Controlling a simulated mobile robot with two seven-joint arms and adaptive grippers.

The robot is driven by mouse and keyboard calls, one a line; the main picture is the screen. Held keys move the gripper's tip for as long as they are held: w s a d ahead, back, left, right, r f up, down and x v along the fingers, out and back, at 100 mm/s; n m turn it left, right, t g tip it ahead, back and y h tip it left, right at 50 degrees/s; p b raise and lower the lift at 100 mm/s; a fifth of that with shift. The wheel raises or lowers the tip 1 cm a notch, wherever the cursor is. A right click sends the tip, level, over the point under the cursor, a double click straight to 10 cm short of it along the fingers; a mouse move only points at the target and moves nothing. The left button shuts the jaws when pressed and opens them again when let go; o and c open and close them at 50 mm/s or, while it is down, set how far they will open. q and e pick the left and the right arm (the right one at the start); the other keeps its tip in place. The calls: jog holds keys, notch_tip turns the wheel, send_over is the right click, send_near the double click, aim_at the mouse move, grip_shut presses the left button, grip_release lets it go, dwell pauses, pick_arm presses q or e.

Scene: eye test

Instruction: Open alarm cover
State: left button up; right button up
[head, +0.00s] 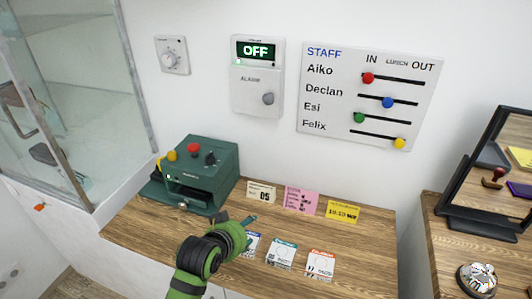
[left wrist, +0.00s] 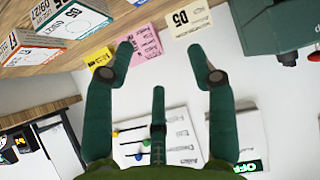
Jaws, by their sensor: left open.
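The alarm box (head: 257,77) is mounted on the white wall in the head view. The OFF display also shows upside down at the bottom of that view (left wrist: 248,166). My right gripper is not in view.
A green machine (head: 200,165) with coloured knobs stands on the counter (head: 350,240), left of my gripper. Cards (head: 301,198) and small boxes (head: 281,253) lie nearby. A staff board (head: 370,95) and a dial (head: 172,56) flank the alarm box. A glass cabinet (head: 130,80) is at left.

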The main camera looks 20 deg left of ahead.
pick_arm(q)
jog(key=w+r+n+t, duration=0.1)
jog(key=w+r+t, duration=0.2)
jog(key=w+r, duration=0.65)
jog(key=n+t, duration=0.1)
jog(key=t, duration=0.4)
send_near(267, 99)
jog(key=w, duration=0.3)
jog(key=shift+w+d+r+p, duration=0.1)
jog(key=shift+w+p, duration=0.45)
jog(key=shift+w, duration=1)
jog(key=shift+w+d+r+p, duration=0.1)
jog(key=shift+w+p, duration=0.4)
jog(key=shift+w, duration=1.05)
grip_shut()
